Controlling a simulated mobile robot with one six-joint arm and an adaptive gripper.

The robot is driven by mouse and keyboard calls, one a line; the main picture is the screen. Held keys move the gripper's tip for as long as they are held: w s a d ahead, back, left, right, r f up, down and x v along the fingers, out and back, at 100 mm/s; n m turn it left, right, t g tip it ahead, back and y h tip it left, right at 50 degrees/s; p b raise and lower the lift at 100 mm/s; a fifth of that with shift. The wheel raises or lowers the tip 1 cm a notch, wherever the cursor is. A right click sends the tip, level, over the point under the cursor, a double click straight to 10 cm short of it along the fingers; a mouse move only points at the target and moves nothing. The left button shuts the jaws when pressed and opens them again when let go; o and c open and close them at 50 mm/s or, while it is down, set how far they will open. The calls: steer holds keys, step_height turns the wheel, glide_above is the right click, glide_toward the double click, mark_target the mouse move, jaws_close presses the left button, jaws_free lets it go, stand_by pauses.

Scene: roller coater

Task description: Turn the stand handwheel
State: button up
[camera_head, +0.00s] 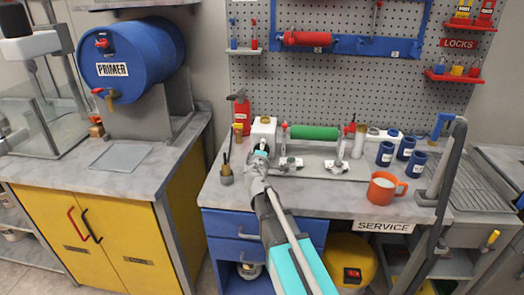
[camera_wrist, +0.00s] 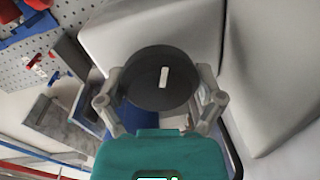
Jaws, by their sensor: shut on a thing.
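The stand handwheel (camera_wrist: 162,94) is a dark round wheel with a white mark on its face, in the middle of the wrist view. My gripper (camera_wrist: 163,80) has one finger on each side of its rim and is shut on it. In the head view my gripper (camera_head: 260,158) is at the left end of the stand on the service bench, and the wheel is mostly hidden there. The stand carries a green roller (camera_head: 314,132) with grey clamps in front of it.
An orange mug (camera_head: 383,188) and several blue cups (camera_head: 386,153) stand to the right on the bench. A pen holder (camera_head: 227,175) and a red bottle (camera_head: 241,115) are on the left. The bench front (camera_head: 290,205) is mostly clear. A blue primer drum (camera_head: 130,60) stands further left.

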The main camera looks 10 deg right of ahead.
steer(key=m, duration=0.4)
steer(key=shift+m, duration=0.3)
stand_by(0.4)
steer(key=o, duration=0.9)
steer(key=shift+c, duration=0.2)
